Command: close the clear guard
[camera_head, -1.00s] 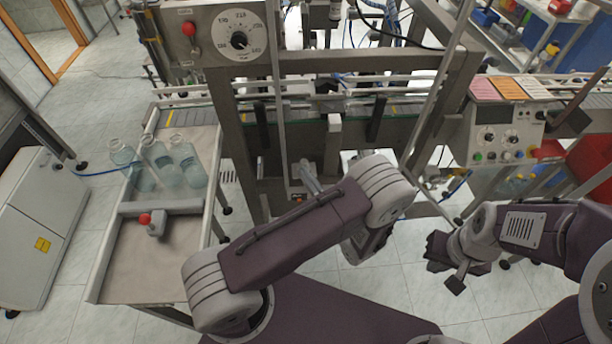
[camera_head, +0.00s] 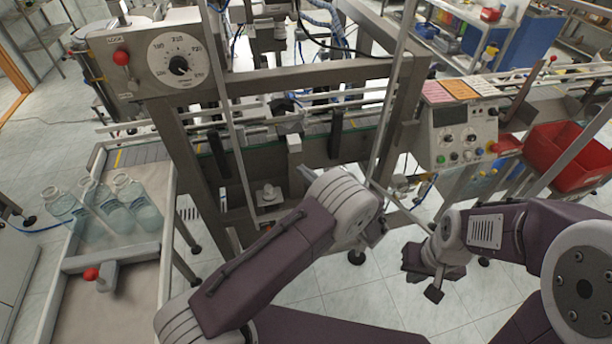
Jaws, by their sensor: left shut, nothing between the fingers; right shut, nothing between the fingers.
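The clear guard is hard to make out. Two thin upright rails (camera_head: 228,110) and (camera_head: 393,95) stand in front of the machine's frame, and I cannot tell a clear sheet between them or whether it is open. My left arm crosses the lower middle, in front of the machine. My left gripper (camera_head: 374,234) is mostly hidden behind its wrist, below the conveyor, shut and empty. My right gripper (camera_head: 434,291) is shut and empty over the floor at the lower right, apart from the machine.
A dial panel (camera_head: 140,68) with a red-knobbed lever is at upper left. A control box (camera_head: 455,133) and red bin (camera_head: 560,158) are at right. Tiled floor (camera_head: 340,290) shows below the machine.

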